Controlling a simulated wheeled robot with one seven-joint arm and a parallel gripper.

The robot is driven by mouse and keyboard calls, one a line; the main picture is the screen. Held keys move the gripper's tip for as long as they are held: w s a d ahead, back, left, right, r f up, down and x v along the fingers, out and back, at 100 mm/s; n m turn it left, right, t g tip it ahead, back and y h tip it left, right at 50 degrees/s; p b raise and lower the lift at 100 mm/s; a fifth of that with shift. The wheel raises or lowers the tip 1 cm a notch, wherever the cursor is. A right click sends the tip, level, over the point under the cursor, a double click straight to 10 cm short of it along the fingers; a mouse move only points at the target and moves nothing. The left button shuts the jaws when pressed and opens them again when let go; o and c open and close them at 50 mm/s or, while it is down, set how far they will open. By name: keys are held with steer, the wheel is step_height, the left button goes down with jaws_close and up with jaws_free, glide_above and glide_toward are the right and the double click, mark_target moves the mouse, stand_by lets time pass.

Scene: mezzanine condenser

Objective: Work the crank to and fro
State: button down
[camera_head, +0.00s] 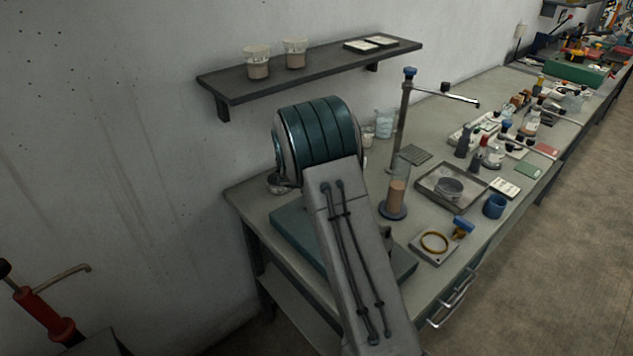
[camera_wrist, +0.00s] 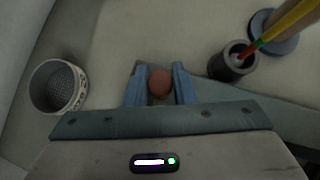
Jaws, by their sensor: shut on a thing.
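In the wrist view, my gripper (camera_wrist: 159,72) is shut on a rounded reddish-brown knob (camera_wrist: 160,83), which looks like the grip of the crank. One blue finger stands on each side of it. The knob's lower part and the rest of the crank are hidden by the fingers and the palm. In the head view, my own arm covers this spot, so neither my gripper nor the crank shows there.
A shelf (camera_head: 320,74) hangs above.

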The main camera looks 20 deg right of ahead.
steer(key=shift+r, duration=0.1)
stand_by(0.4)
steer(key=c, duration=1.2)
jaws_free()
steer(key=b+v, duration=0.1)
steer(key=v, duration=1.2)
steer(key=shift+s+a+r+b, duration=0.15)
steer(key=shift+a+r+b, duration=0.05)
steer(key=shift+a+b, duration=0.1)
